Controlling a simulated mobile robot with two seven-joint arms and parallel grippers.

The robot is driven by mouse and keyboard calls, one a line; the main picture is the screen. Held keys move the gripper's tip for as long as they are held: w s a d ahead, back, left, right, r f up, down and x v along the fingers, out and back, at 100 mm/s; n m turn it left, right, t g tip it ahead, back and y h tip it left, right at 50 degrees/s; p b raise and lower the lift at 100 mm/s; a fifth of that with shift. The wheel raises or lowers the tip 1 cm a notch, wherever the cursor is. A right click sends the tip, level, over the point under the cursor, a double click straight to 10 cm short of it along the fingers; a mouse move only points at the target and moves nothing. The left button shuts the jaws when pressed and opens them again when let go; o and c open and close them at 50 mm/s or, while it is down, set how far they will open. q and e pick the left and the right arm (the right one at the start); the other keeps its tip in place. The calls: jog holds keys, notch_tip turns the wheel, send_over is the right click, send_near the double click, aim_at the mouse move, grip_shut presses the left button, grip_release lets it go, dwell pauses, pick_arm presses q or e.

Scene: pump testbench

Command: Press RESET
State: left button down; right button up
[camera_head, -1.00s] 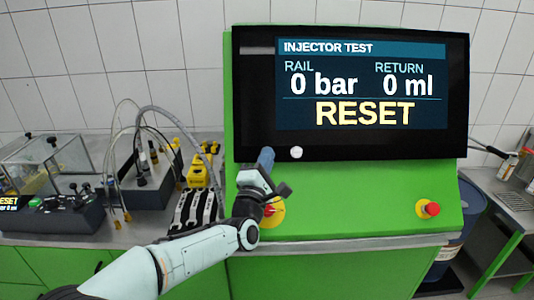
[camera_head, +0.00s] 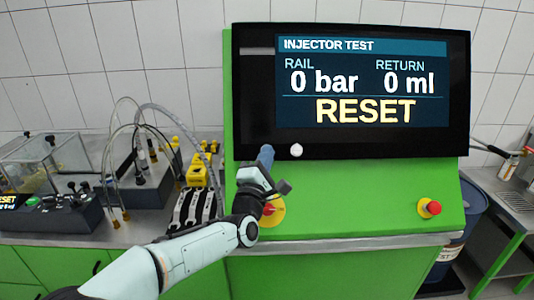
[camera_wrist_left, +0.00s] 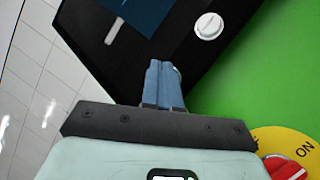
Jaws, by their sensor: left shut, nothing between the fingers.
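The black screen panel (camera_head: 455,100) on the green test bench shows INJECTOR TEST, 0 bar, 0 ml and the word RESET (camera_head: 365,111) in pale yellow. A round white button (camera_head: 296,150) sits on the panel's lower bezel, left of centre; it also shows in the left wrist view (camera_wrist_left: 209,26). My left gripper (camera_head: 266,153) is shut and empty, its blue fingers in front of the bezel just left of the white button. In the left wrist view the fingertips (camera_wrist_left: 164,66) are apart from the button in the picture. My right gripper is out of view.
A red rotary switch on a yellow plate (camera_wrist_left: 262,139) lies close beside my left wrist. A red emergency button (camera_head: 428,208) is on the bench's right side. Hoses, yellow parts and a control box (camera_head: 50,215) crowd the left worktop. The green front between is clear.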

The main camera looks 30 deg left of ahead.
pick_arm(q)
jog(key=shift+w+a+f+b, duration=0.2)
jog(key=shift+w+a+b, duration=0.05)
jog(key=shift+w+b, duration=0.15)
dwell(0.8)
jog(key=shift+s, duration=0.1)
jog(key=shift+s+d+r+b, duration=0.35)
jog(key=shift+s+d+b, duration=0.1)
jog(key=shift+s, duration=0.2)
jog(key=shift+s+d+r+b, duration=0.15)
jog(key=shift+s+d+r, duration=0.25)
jog(key=shift+s, duration=0.25)
jog(key=shift+s+d+r+b, duration=0.25)
jog(key=shift+s+d, duration=0.15)
jog(key=shift+s, duration=0.2)
jog(key=shift+s+d+r+b, duration=0.1)
jog(key=shift+s+d+r, duration=0.3)
jog(key=shift+s, duration=0.25)
jog(key=shift+f, duration=0.1)
